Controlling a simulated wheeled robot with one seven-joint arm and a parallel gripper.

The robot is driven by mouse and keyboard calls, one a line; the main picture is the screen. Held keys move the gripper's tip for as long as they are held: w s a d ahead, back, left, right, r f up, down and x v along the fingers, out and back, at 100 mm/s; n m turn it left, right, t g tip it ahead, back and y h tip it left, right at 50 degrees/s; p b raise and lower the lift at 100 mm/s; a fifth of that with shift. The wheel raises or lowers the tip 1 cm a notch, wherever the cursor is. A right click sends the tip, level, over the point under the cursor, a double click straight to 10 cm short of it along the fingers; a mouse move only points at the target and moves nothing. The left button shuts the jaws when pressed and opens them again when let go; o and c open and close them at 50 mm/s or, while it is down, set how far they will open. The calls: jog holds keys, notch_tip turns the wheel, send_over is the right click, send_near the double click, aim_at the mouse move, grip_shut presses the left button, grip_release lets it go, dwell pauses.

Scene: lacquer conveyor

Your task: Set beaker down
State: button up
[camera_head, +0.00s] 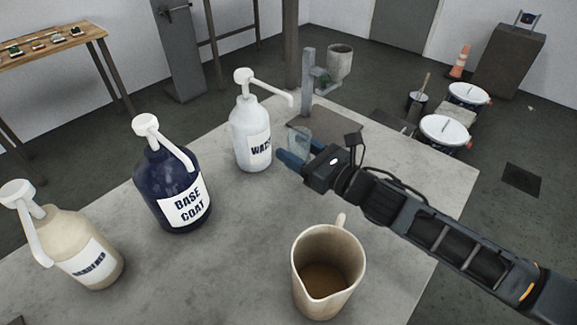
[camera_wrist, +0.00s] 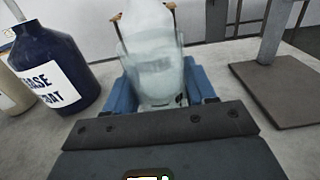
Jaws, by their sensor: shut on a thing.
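The clear beaker (camera_head: 299,138) is between the blue fingers of my gripper (camera_head: 291,157), upright and beside the white "WASH" bottle. In the wrist view the beaker (camera_wrist: 152,62) stands between the two fingers (camera_wrist: 160,92), and my gripper is shut on it. The wash bottle shows through and above the glass there. The beaker is low over the grey table (camera_head: 232,260); I cannot tell whether its base touches the top. The beaker's base is partly hidden by my gripper.
The wash bottle (camera_head: 249,128), dark blue "BASE COAT" bottle (camera_head: 172,175) and cream bottle (camera_head: 88,240) stand in a row on the left. A cream jug (camera_head: 325,262) with brown liquid stands in front. A stand with a dark base plate (camera_head: 335,139) is behind my gripper.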

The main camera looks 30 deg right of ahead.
jog(key=shift+a+f, duration=0.5)
jog(key=shift+a, duration=0.35)
jog(key=shift+a+f, duration=0.1)
jog(key=shift+f, duration=2)
jog(key=shift+f, duration=0.15)
jog(key=o, duration=1.1)
jog(key=shift+r+p, duration=0.2)
jog(key=shift+p, duration=0.1)
jog(key=shift+s+d, duration=0.25)
jog(key=shift+s, duration=0.1)
jog(key=b+v, duration=0.2)
jog(key=v, duration=0.9)
jog(key=shift+s, duration=0.1)
